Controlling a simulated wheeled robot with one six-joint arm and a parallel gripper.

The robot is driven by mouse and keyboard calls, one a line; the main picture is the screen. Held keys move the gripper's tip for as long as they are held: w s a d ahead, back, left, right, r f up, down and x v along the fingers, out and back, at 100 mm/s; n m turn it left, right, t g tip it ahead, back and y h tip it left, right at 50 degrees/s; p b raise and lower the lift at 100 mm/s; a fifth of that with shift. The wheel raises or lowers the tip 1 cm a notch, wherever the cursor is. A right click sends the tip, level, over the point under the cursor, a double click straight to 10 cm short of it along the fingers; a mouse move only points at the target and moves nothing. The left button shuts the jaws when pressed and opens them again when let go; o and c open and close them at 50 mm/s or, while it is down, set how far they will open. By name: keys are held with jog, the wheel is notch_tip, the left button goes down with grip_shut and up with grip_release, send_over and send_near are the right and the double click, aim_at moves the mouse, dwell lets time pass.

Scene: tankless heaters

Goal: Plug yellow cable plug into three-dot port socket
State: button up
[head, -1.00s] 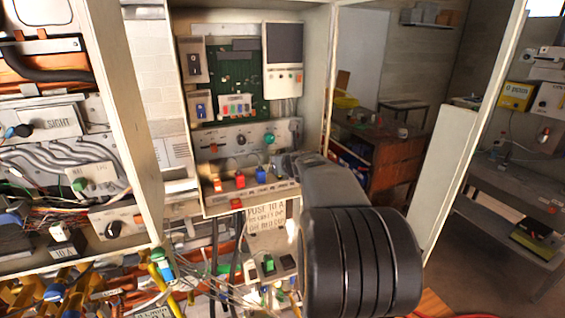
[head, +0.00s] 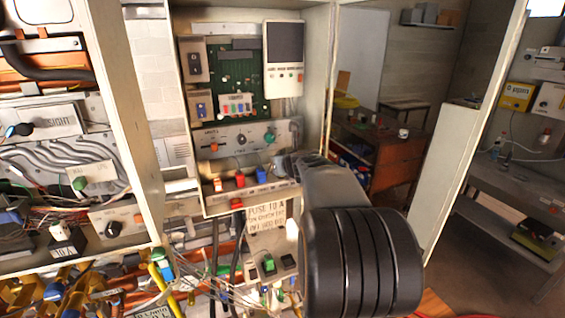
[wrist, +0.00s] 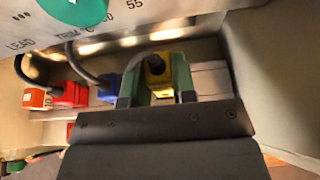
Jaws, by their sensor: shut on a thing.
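The yellow plug (wrist: 156,70) sits between the two green fingers of my gripper (wrist: 156,80) in the wrist view. The gripper is shut on it, near the ledge below the control panel. A grey cable arcs behind it. In the head view, my gripper (head: 288,164) is at the right end of the ledge, mostly hidden by my wrist, and the plug cannot be made out. I cannot make out the three-dot socket. A small row of dots shows on the panel (wrist: 50,25) at the wrist view's upper left. I cannot tell whether the plug touches a socket.
An orange-red plug (wrist: 36,98), a red plug (wrist: 72,94) and a blue plug (wrist: 107,88) stand left of the gripper. A green knob (wrist: 75,8) is above them. The cabinet side wall (wrist: 275,75) is close on the right. Loose cables lie below the cabinet.

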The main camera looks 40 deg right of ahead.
jog(key=shift+f, duration=0.25)
jog(key=shift+f+b, duration=0.9)
jog(key=shift+b, duration=0.15)
jog(key=shift+f, duration=0.15)
jog(key=o, duration=1)
jog(key=shift+s, duration=0.1)
jog(key=v, duration=1.3)
jog(key=shift+s, duration=0.3)
